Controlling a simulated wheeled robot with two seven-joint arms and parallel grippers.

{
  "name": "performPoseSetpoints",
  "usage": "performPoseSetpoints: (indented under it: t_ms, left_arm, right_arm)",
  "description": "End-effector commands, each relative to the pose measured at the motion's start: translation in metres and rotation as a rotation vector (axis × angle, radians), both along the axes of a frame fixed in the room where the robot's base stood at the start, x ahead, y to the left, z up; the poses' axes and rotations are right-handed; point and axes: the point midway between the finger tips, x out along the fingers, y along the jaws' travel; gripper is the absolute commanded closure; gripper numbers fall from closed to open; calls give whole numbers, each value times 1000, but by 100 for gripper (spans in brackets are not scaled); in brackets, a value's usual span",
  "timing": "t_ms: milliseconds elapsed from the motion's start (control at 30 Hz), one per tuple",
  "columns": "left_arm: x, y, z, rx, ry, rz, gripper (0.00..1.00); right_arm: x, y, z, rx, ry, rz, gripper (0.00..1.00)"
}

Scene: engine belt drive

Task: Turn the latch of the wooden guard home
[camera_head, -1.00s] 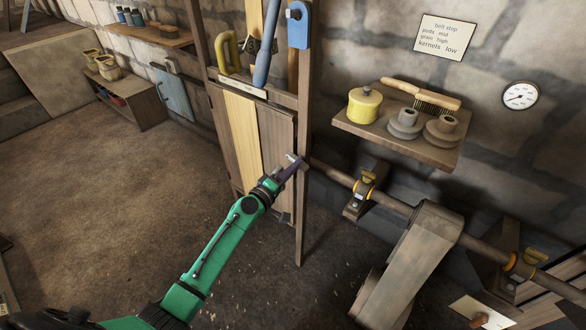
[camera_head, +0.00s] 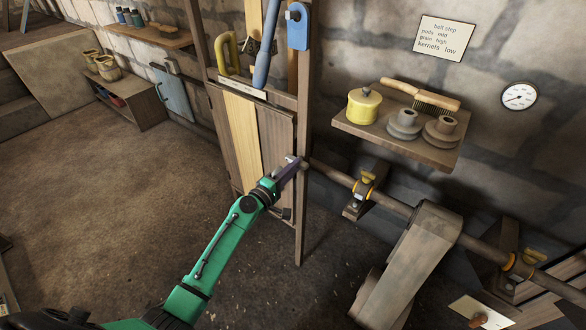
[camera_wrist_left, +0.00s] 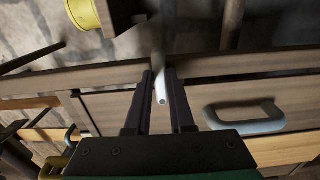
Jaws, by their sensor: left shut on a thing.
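The wooden guard (camera_head: 275,140) is a door-like panel of dark planks with one pale plank, in a tall wooden frame. It stands upright and looks closed against the frame. Its latch (camera_wrist_left: 161,88) is a light grey bar at the guard's right edge. In the head view only a small pale piece of it shows at my fingertips. My left gripper (camera_head: 291,169) is at that edge; its two dark fingers (camera_wrist_left: 162,98) are shut on the latch in the left wrist view. The fingers partly hide the latch, and its exact angle is hard to tell. My right gripper is not in view.
A grey handle (camera_wrist_left: 245,117) sits beside the fingers in the left wrist view. A wooden shelf (camera_head: 380,138) with a yellow pot and brush is to the right. A horizontal shaft (camera_head: 395,206) runs below it. The floor (camera_head: 110,200) at left is clear.

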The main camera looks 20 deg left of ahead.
Motion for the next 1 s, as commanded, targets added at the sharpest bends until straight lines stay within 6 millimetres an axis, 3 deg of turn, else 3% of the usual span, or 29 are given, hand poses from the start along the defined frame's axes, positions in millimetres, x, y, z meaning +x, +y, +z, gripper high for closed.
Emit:
performPoseSetpoints:
  t_ms: [33,67,100,133,433,567,767,1000]
  left_arm:
    - [-1,0,-2,1,3,-1,100]
    - [-1,0,-2,1,3,-1,67]
    - [-1,0,-2,1,3,-1,52]
    - [0,0,-1,1,3,-1,49]
    - [-1,0,-1,1,1,0,49]
    - [-12,5,-2,2,1,1,49]
    - [-61,23,-4,5,4,-2,49]
    - [-120,47,-7,5,4,-1,49]
  right_arm:
    - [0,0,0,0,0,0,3]
    - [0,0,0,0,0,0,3]
    - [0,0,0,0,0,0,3]
    - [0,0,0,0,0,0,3]
    - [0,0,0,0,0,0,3]
    - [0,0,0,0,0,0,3]
    - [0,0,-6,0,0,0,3]
    - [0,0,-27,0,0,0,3]
